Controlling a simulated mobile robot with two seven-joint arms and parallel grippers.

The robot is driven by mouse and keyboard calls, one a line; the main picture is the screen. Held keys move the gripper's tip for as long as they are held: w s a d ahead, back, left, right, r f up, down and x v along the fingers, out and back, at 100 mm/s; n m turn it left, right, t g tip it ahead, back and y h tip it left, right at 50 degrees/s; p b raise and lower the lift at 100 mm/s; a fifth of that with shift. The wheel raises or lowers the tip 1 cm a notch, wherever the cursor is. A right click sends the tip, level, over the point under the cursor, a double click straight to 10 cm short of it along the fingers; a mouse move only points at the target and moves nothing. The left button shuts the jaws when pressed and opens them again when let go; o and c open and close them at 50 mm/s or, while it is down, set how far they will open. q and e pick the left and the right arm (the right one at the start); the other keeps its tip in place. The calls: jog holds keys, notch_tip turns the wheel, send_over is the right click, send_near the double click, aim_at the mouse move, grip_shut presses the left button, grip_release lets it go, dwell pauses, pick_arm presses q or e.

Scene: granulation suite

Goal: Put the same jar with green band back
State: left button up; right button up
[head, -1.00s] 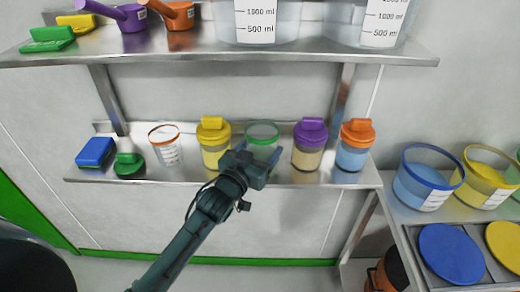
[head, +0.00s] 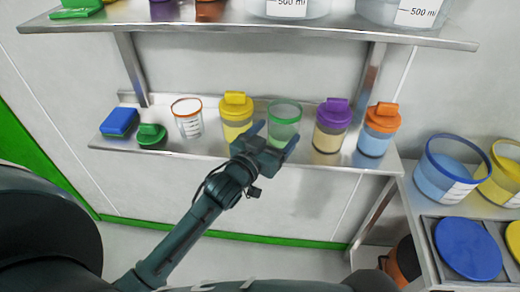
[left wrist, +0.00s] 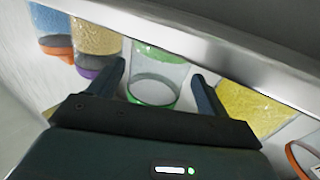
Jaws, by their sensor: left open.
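The clear jar with the green band (head: 285,122) stands upright on the lower shelf (head: 178,148), between a yellow-lidded jar (head: 237,115) and a purple-lidded jar (head: 331,124). It has no lid on and looks empty. My left gripper (head: 276,138) is open in front of it at the shelf edge. In the left wrist view the green-band jar (left wrist: 155,78) shows between the two open fingers (left wrist: 158,85), with a gap on each side. Whether the fingers reach around it I cannot tell. My right gripper is not in view.
An orange-lidded jar (head: 379,128) stands at the shelf's right end. An orange-rimmed cup (head: 187,118), a green lid (head: 151,136) and a blue box (head: 120,122) are to the left. An upper shelf (head: 250,32) hangs above. A side table with tubs (head: 448,172) is at right.

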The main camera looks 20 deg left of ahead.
pick_arm(q)
jog(key=s+a, duration=0.2)
jog(key=s, duration=0.6)
jog(key=s+d+f+g, duration=0.2)
jog(key=s+f+g, duration=0.1)
jog(key=s+f, duration=0.4)
jog(key=s+d+f+m+g, duration=0.1)
jog(key=s+d+f+g, duration=0.2)
jog(key=s+f, duration=0.4)
notch_tip(320, 180, down, 4)
jog(key=shift+s+d+g+b, duration=0.15)
jog(key=shift+g+b, duration=0.15)
jog(key=shift+g, duration=0.1)
